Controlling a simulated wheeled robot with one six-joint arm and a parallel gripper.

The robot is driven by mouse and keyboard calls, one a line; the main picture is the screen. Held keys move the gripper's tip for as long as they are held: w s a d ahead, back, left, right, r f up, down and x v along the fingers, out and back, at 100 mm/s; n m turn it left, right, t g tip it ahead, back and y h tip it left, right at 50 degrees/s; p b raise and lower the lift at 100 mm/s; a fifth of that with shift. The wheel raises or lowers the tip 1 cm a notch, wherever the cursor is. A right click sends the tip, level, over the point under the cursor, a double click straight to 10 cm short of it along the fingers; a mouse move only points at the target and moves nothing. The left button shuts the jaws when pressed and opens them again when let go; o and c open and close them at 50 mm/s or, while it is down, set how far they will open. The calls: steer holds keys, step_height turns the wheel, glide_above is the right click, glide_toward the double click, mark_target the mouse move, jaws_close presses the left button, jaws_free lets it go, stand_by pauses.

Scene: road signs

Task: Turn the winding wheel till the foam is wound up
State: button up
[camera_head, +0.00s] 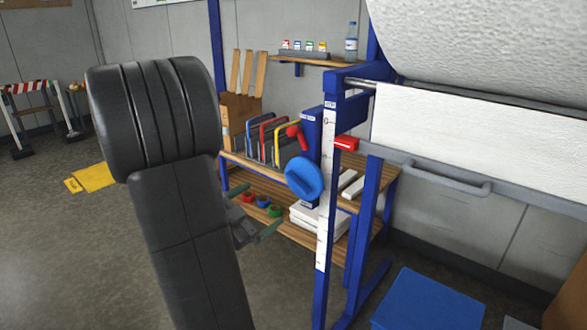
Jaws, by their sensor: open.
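The winding wheel is a blue disc (304,177) on the left side of a blue frame, with a red handle (297,135) sticking up near its top. The white foam (480,140) hangs as a broad sheet under a large white roll (490,35) at the upper right. My gripper (262,207) is partly hidden behind my dark arm. Its two greenish fingers are spread apart and empty, to the left of and below the wheel. They do not appear to touch it.
A blue upright with a white scale (327,190) stands just right of the wheel. Behind it, a wooden shelf (290,225) holds binders, coloured rings and white sheets. A grey bar (440,178) runs below the foam. A blue box (425,300) stands at lower right. The floor at left is mostly clear.

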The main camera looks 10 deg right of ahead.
mark_target(295, 184)
steer(key=p+x, duration=0.1)
steer(key=x, duration=1.3)
steer(key=shift+p, duration=0.3)
steer(key=shift+n, duration=0.3)
steer(key=shift+a, duration=0.1)
steer(key=c, duration=0.9)
